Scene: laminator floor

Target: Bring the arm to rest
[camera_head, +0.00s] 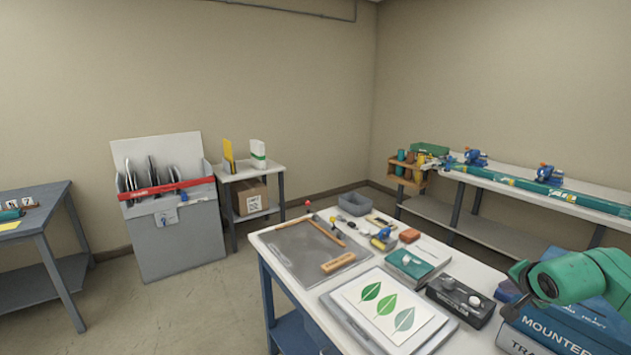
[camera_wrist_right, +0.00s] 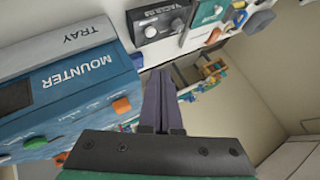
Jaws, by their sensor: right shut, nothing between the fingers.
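My right gripper (camera_wrist_right: 160,78) is shut in the right wrist view, its two dark fingers together with nothing between them. It is tilted in that view. My green right arm comes in from the right edge of the head view, above the blue mounter (camera_head: 575,318). The mounter also shows at the left of the wrist view (camera_wrist_right: 75,85), apart from the fingers. My left arm and gripper are not in view.
The white worktable (camera_head: 262,238) holds a grey mat (camera_head: 300,250), a leaf print (camera_head: 388,308), a black vacuum box (camera_head: 460,300), a teal box (camera_head: 415,262) and small tools. A grey bin (camera_head: 178,245) stands behind left. A long bench (camera_head: 480,228) lines the right wall.

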